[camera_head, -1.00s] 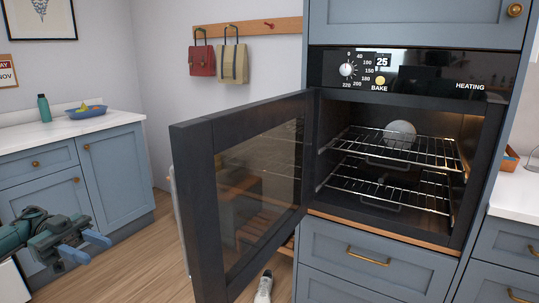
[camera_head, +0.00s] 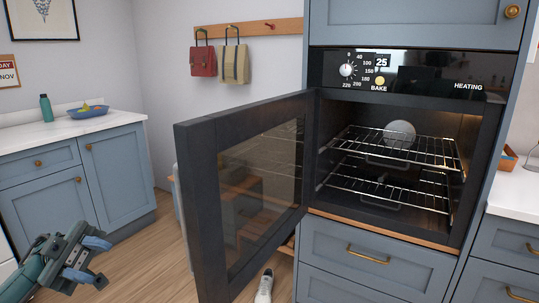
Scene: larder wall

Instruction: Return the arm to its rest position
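My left gripper (camera_head: 98,262) is at the lower left, in front of the blue cabinets. Its two blue-tipped fingers are spread apart with nothing between them. It is clear of the oven door and touches nothing that I can see. My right gripper is not in view. The oven door (camera_head: 200,195) stands wide open, swung out to the left. Inside the oven, a pale round item (camera_head: 400,133) sits on the upper wire rack (camera_head: 425,155). A lower rack (camera_head: 425,198) shows below it and looks empty.
The open door juts into the middle of the view. A pale shoe (camera_head: 264,287) is on the floor beneath it. Bare wooden floor (camera_head: 135,255) lies between gripper and door.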

